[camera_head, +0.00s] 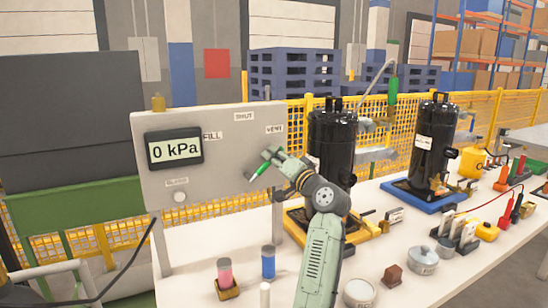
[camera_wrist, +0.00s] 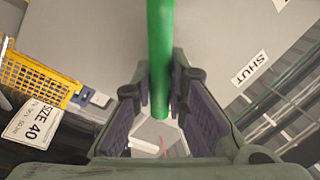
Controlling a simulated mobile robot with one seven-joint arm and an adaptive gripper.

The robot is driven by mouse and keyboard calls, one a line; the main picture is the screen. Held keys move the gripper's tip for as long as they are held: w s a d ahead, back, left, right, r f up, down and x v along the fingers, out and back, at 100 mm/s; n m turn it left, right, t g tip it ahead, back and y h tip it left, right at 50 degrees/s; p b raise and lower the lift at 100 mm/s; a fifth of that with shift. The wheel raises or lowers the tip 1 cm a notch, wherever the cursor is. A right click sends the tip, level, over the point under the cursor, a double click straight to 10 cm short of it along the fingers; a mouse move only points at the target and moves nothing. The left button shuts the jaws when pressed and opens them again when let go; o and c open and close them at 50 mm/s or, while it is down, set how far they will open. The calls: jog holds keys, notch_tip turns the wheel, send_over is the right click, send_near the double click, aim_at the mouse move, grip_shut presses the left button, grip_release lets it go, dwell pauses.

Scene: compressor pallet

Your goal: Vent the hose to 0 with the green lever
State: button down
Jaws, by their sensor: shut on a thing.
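The grey panel (camera_head: 225,155) stands at the left of the table. Its display (camera_head: 174,148) reads 0 kPa. The labels FILL (camera_head: 212,136), SHUT (camera_head: 244,116) and VENT (camera_head: 274,129) are on it. My gripper (camera_head: 267,163) is in front of the panel, just below VENT, shut on the green lever (camera_head: 258,173). In the wrist view the green lever (camera_wrist: 160,55) runs between both fingers of my gripper (camera_wrist: 164,88). The SHUT label (camera_wrist: 250,69) shows to its right. The lever's pivot is hidden.
Two black compressors (camera_head: 333,145) (camera_head: 434,145) stand behind and right of my arm. Pink (camera_head: 225,272) and blue (camera_head: 268,262) cylinders, a brown block (camera_head: 393,276) and round tins stand near my arm. A round knob (camera_head: 180,197) is on the panel's lower left.

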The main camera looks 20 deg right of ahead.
jog(key=c, duration=1.6)
grip_release()
jog(key=shift+o, duration=0.2)
jog(key=shift+s, duration=0.1)
jog(key=v, duration=1.2)
